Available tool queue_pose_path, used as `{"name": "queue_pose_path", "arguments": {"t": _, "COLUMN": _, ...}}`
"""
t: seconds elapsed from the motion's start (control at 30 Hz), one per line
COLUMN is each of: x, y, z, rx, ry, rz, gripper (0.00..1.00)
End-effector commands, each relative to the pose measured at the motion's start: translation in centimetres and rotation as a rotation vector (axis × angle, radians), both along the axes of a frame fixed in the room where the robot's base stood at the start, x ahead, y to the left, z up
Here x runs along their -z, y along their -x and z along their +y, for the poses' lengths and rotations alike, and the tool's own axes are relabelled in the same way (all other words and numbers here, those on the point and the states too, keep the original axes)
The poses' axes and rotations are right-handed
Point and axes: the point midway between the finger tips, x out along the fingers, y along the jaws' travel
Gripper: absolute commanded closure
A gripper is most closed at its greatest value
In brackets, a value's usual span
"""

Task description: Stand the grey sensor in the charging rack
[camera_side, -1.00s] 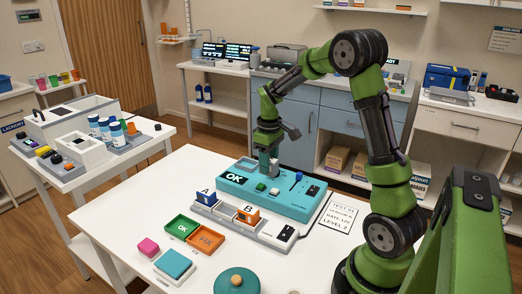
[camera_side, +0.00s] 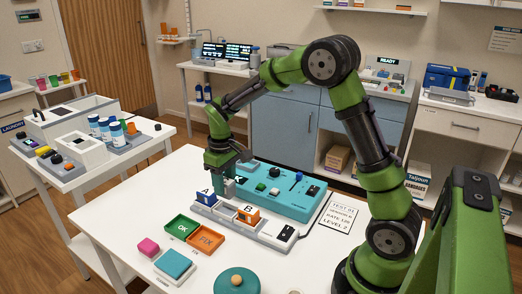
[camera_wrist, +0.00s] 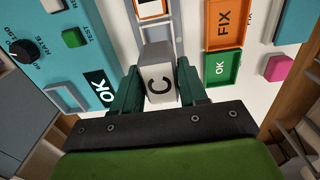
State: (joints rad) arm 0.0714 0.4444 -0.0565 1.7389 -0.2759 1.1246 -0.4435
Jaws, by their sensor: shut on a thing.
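My gripper (camera_wrist: 158,88) is shut on the grey sensor (camera_wrist: 158,80), whose pale face is marked C. In the side view my gripper (camera_side: 227,187) is just behind the blue sensor at the left end of the charging rack (camera_side: 227,222), beside the teal tester; the held sensor is hard to make out there. The blue sensor (camera_side: 206,197) stands by the letter A and the orange sensor (camera_side: 248,214) by the letter B. The rack also shows in the wrist view (camera_wrist: 178,30), running up past the held sensor. I cannot tell whether the held sensor touches anything.
The teal tester (camera_side: 290,203) with an OK display, knob and buttons lies close behind the rack. Green OK (camera_side: 182,228) and orange FIX (camera_side: 206,240) trays lie in front, with a pink block (camera_side: 148,247) and a teal block (camera_side: 174,264). A printed card (camera_side: 339,218) lies at right.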

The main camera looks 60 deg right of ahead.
Motion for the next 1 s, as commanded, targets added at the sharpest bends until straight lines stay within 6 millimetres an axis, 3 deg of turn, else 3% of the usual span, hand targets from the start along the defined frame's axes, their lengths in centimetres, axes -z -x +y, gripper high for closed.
{"name": "queue_pose_path", "arguments": {"t": 0.1, "x": 2.0, "y": 0.1, "z": 0.0, "rx": 0.0, "ry": -0.001, "rz": 0.002, "gripper": 0.9}}
{"name": "queue_pose_path", "arguments": {"t": 0.47, "x": 6.1, "y": 0.0, "z": 0.0, "rx": -0.001, "ry": -0.001, "rz": 0.0, "gripper": 0.9}}
{"name": "queue_pose_path", "arguments": {"t": 0.9, "x": 6.9, "y": 0.0, "z": 0.0, "rx": -0.002, "ry": 0.0, "rz": -0.001, "gripper": 0.9}}
{"name": "queue_pose_path", "arguments": {"t": 0.93, "x": 6.8, "y": 0.0, "z": 0.0, "rx": -0.001, "ry": 0.0, "rz": -0.002, "gripper": 0.53}}
{"name": "queue_pose_path", "arguments": {"t": 1.0, "x": 6.8, "y": 0.0, "z": 0.0, "rx": -0.001, "ry": 0.0, "rz": -0.002, "gripper": 0.42}}
